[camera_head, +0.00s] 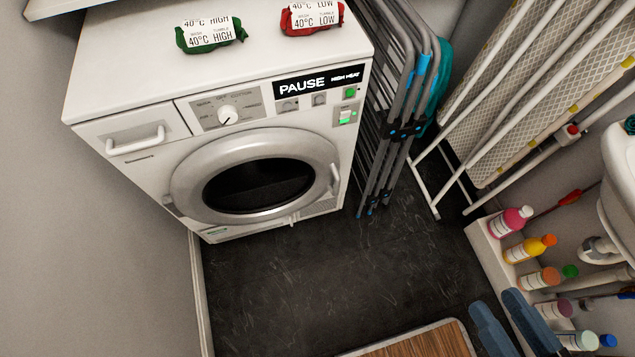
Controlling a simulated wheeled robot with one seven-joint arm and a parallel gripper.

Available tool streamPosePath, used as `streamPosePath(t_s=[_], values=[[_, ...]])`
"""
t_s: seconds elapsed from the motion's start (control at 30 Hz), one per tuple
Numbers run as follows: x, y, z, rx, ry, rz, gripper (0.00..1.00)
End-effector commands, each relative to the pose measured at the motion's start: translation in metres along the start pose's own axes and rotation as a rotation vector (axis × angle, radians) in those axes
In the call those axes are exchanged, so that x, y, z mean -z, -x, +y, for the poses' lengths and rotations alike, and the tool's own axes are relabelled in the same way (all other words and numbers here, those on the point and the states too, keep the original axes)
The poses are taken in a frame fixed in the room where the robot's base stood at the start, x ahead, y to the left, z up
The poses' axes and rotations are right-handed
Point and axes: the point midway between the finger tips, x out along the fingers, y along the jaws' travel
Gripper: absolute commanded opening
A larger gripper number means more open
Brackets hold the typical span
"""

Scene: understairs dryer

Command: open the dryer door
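The white dryer (255,65) stands against the back wall. Its round door (258,178) has a silver-grey ring and dark glass and looks closed. A light grey handle (335,180) is on the ring's right side. The display (320,82) reads PAUSE and HIGH HEAT, and a green light shows on the panel. My gripper (509,320) shows as two blue-grey fingers at the bottom right. They are apart, with nothing seen between them, well to the right of and nearer than the door. The rest of my arm is out of frame.
Folded grey drying racks (395,120) lean right of the dryer, near the door handle. An ironing board (540,90) stands beyond. Several bottles line a white ledge (485,245) at right. Dark floor (330,275) before the dryer is clear; a wooden-topped item (425,345) shows at bottom.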

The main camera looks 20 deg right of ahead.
Motion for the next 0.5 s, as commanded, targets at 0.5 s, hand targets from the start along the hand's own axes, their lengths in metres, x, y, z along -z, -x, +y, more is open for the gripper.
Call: streamPosePath(t_s=[0.5], values=[[-0.214,-0.185,-0.003,0.063,0.031,0.147,0.44]])
